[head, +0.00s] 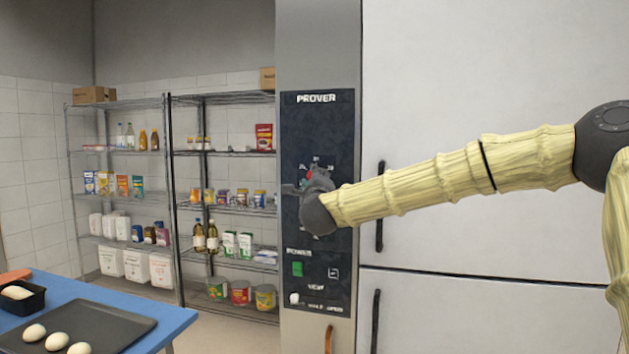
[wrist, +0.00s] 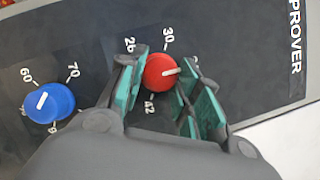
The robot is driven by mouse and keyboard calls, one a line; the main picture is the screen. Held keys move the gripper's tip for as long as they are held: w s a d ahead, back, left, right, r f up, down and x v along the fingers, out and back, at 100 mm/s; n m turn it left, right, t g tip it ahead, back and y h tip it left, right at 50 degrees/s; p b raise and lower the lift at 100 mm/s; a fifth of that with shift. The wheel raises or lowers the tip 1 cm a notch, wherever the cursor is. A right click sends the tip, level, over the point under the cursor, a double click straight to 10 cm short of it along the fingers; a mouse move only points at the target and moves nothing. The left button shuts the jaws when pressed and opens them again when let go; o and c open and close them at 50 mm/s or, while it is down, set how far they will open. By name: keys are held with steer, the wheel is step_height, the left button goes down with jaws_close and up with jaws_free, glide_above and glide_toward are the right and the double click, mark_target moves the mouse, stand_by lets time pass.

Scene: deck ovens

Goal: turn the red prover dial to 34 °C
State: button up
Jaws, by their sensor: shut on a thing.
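The red prover dial (wrist: 162,71) sits on the dark panel in the wrist view, with a white pointer line aimed right and slightly up. Around it I read 26, 30 and 42. The mark near the pointer's end is mostly covered by a finger, so I cannot read it. My gripper (wrist: 160,88) is shut on the red dial, a teal-padded finger on each side. In the head view my gripper (head: 308,189) is at the panel's scale, and only a bit of the red dial (head: 309,174) shows past it.
A blue dial (wrist: 49,103) with marks 60 and 70 is left of the red one in the wrist view. Below my gripper in the head view is a green power switch (head: 297,269). Black door handles (head: 379,225) stand close right. A blue table (head: 175,318) is at lower left.

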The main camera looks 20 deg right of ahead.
steer(key=o, duration=1)
steer(key=shift+o, duration=0.2)
steer(key=v, duration=1.2)
